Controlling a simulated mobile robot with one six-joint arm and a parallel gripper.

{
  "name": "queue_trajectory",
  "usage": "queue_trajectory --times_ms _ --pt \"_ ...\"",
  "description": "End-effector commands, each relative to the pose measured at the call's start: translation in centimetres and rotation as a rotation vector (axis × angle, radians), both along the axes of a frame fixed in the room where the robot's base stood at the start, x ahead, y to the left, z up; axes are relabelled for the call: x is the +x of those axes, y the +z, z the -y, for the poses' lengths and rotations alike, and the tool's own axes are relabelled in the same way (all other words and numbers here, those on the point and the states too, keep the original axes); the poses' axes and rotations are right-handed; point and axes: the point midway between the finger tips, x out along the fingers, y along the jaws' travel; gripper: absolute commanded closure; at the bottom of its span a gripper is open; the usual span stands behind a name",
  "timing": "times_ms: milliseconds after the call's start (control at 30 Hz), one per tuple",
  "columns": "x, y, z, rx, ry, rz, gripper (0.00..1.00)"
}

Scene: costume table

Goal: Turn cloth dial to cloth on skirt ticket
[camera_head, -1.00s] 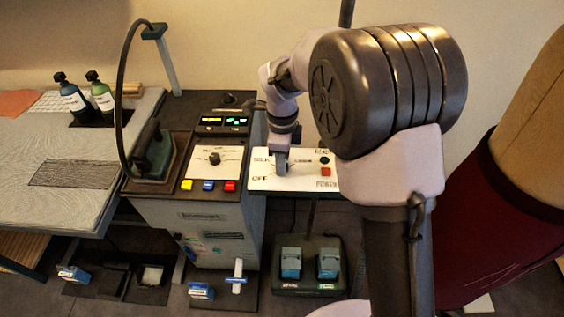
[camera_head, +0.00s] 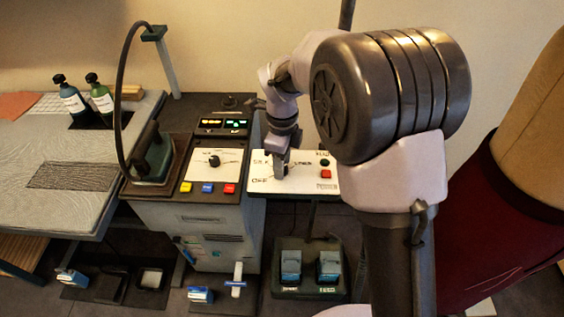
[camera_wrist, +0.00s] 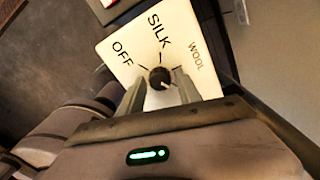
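The cloth dial is a small dark round knob (camera_wrist: 159,78) on a white panel (camera_wrist: 125,46) marked OFF, SILK and WOOL in the wrist view. My gripper (camera_wrist: 160,80) has one finger on each side of the knob, with a narrow gap seeming to show at each side. A pale mark shows on the knob's lower part; I cannot tell which word it points to. In the head view my gripper (camera_head: 281,172) is down at the white panel (camera_head: 308,183) and hides the knob. A dark red skirt (camera_head: 500,215) is on a dress form at the right; no readable ticket shows.
The panel also has a black button (camera_head: 324,161) and a red button (camera_head: 326,174). Left of it stands a control box with another dial (camera_head: 214,159) and coloured buttons. An iron (camera_head: 154,155) and bottles (camera_head: 70,95) are further left. Pedals (camera_head: 291,262) stand below.

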Motion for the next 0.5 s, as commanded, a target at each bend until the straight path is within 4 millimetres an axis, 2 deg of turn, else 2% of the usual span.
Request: queue_trajectory --times_ms 333,433,500 --pt "0.0 0.1 0.0 0.000 0.001 0.000 0.48" --pt "0.0 1.6 0.0 0.001 0.000 0.001 0.48" --pt "0.1 3.6 0.0 0.000 0.000 0.002 0.48"
